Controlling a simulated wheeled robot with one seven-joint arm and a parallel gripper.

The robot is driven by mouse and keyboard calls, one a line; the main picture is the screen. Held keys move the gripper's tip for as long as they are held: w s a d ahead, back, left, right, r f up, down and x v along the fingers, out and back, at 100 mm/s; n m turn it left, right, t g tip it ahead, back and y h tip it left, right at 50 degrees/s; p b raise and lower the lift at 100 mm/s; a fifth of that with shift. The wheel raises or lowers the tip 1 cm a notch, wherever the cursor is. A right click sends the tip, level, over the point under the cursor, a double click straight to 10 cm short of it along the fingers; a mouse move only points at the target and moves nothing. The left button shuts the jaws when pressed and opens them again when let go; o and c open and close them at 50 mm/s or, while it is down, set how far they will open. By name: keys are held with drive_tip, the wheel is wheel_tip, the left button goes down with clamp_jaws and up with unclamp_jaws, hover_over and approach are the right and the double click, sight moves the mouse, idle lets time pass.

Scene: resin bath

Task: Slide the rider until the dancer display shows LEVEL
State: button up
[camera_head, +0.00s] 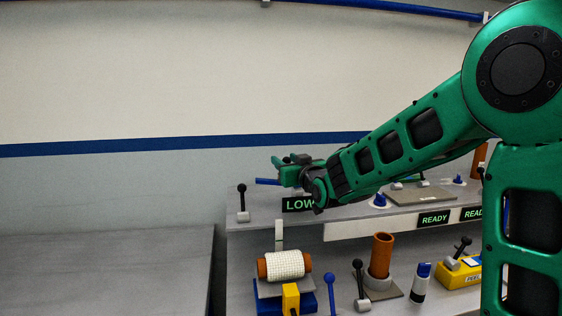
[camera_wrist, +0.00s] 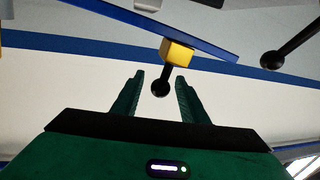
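The dancer display (camera_head: 297,204) reads LOW in green letters, partly covered by my arm in the head view. The rider is a yellow block (camera_wrist: 178,54) on a blue bar (camera_wrist: 135,22), with a black stem ending in a ball knob (camera_wrist: 160,88). The bar's left end (camera_head: 266,181) shows in the head view, where the rider is hidden by my gripper (camera_head: 288,163). In the wrist view my gripper (camera_wrist: 160,77) is open. The knob appears between its two fingers, with a visible gap on each side; I cannot tell its depth between them.
A black-knobbed lever (camera_head: 242,203) stands left of the display. Below are a white-wrapped roller (camera_head: 285,264), a brown cylinder (camera_head: 381,255), a bottle (camera_head: 420,283) and a yellow box (camera_head: 458,273). READY signs (camera_head: 433,218) are at right. The grey surface (camera_head: 100,270) at left is bare.

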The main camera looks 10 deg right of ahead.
drive_tip(key=shift+w+a, duration=0.15)
drive_tip(key=shift+w, duration=0.7)
drive_tip(key=shift+w+a, duration=0.15)
drive_tip(key=shift+w, duration=0.7)
drive_tip(key=shift+c, duration=0.6)
clamp_jaws()
